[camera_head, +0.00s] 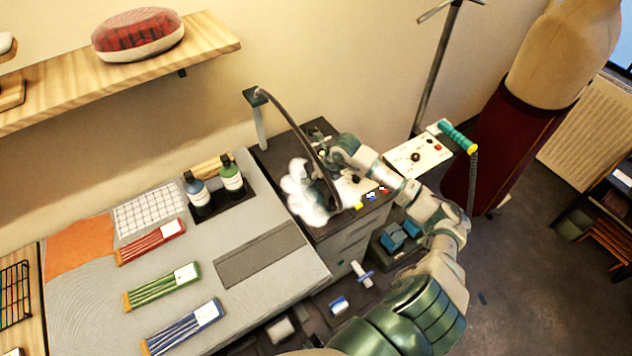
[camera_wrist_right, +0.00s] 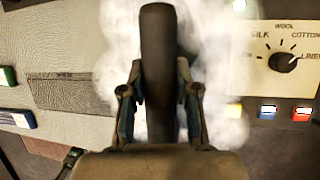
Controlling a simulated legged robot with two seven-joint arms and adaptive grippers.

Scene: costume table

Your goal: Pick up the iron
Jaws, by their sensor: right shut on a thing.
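The iron shows in the right wrist view as a dark, rounded handle (camera_wrist_right: 158,55) between my fingers. My right gripper (camera_wrist_right: 158,105) is shut on this handle. In the head view my right gripper (camera_head: 325,153) is over the dark cabinet top, behind a curved black hose. White steam (camera_head: 302,190) billows around the iron and hides most of its body and base. I cannot tell whether the iron touches the surface under it. My left gripper is not in view.
A control panel (camera_head: 418,157) with a fabric dial stands right of the iron. The grey ironing table (camera_head: 90,290) at left holds two bottles (camera_head: 232,177), thread packs and an orange cloth (camera_head: 78,247). A hose post (camera_head: 259,125) stands behind the steam. A dress form (camera_head: 560,60) stands at far right.

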